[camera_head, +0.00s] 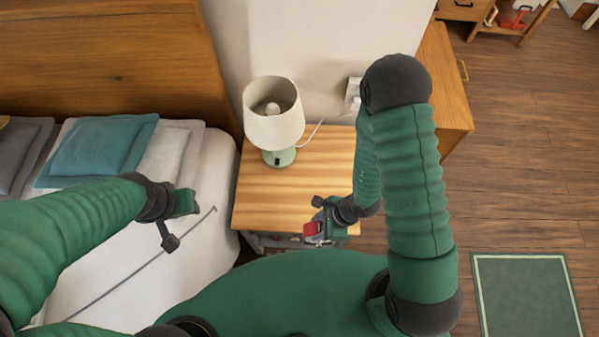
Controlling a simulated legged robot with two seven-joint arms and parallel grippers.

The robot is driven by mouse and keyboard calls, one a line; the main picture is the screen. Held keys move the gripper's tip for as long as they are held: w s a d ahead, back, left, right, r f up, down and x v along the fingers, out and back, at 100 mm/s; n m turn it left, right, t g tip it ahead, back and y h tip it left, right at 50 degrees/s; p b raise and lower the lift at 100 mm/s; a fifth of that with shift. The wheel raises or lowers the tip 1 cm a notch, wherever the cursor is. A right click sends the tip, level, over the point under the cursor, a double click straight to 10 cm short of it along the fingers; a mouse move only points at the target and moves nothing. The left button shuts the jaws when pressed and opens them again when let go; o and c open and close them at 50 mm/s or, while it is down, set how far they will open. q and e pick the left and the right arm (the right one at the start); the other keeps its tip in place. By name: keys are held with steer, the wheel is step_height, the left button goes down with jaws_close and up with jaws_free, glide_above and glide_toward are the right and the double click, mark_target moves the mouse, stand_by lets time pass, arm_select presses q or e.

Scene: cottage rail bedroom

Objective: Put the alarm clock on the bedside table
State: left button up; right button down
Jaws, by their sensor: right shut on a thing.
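The bedside table (262,204) has a light wooden top and stands beside the bed, in the middle of the view. My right gripper (318,222) is shut on a small red thing, which looks like the alarm clock (311,229). It is over the table's front right part in the picture. Its height above the top is hard to tell, and the gripper partly hides the clock. My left gripper (179,222) is open and empty over the white bed, left of the table.
A lamp (273,118) with a white shade and pale green base stands at the back of the table, its cord running to the wall. The bed (115,261) is at left. A wooden cabinet (445,80) stands behind my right arm. A green rug (528,298) lies at right.

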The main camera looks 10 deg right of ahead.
steer(key=shift+s+d+f+b, duration=0.15)
steer(key=shift+s+f+b, duration=0.2)
steer(key=shift+s+f, duration=0.05)
steer(key=w+b, duration=0.1)
steer(key=b, duration=0.2)
steer(key=w+b, duration=0.1)
steer(key=b, duration=0.2)
steer(key=shift+w+a+f, duration=0.2)
steer(key=shift+w+f, duration=0.05)
steer(key=shift+f, duration=0.05)
steer(key=shift+w+d+r, duration=0.1)
steer(key=shift+w+r, duration=0.05)
steer(key=shift+w, duration=0.45)
steer(key=shift+w+d+r, duration=0.1)
steer(key=shift+w, duration=0.45)
steer(key=w+f+p, duration=0.4)
steer(key=w+p, duration=0.3)
steer(key=w, duration=0.4)
steer(key=shift+f+p, duration=0.25)
steer(key=shift+p, duration=0.1)
steer(key=shift+d, duration=0.1)
steer(key=c, duration=0.8)
jaws_free()
